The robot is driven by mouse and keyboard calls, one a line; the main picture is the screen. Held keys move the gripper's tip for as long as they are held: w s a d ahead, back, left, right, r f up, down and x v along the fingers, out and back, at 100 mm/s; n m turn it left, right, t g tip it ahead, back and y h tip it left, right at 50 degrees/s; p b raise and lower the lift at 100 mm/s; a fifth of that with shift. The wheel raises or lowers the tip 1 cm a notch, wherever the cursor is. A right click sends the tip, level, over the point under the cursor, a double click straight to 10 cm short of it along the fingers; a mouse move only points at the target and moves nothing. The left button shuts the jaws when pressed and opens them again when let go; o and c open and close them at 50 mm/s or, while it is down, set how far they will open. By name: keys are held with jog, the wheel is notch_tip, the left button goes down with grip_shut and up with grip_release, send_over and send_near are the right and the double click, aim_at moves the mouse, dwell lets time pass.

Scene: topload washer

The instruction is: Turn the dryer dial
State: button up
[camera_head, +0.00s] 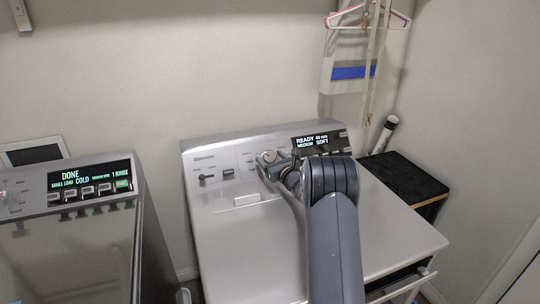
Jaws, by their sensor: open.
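The dryer (235,262) stands in the middle, with a raised control panel (205,160) along its back. The round dryer dial (268,156) is on this panel, left of a lit display (318,141) that reads READY, MEDIUM and SOFT. My arm reaches over the dryer top from the front. My gripper (266,166) is open at the panel, with its fingers close to the dial. The arm hides part of the panel, and I cannot tell whether the fingers touch the dial.
The washer (75,255) stands at the left with a lit display (90,180) reading DONE, and a gap separates it from the dryer. A black-topped box (405,178) is at the right by the wall. A pink hanger (368,17) hangs above. The dryer's left top is clear.

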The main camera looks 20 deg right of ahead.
jog(key=shift+w+a, duration=0.1)
jog(key=shift+w, duration=0.4)
jog(key=shift+c, duration=0.4)
jog(key=c, duration=0.9)
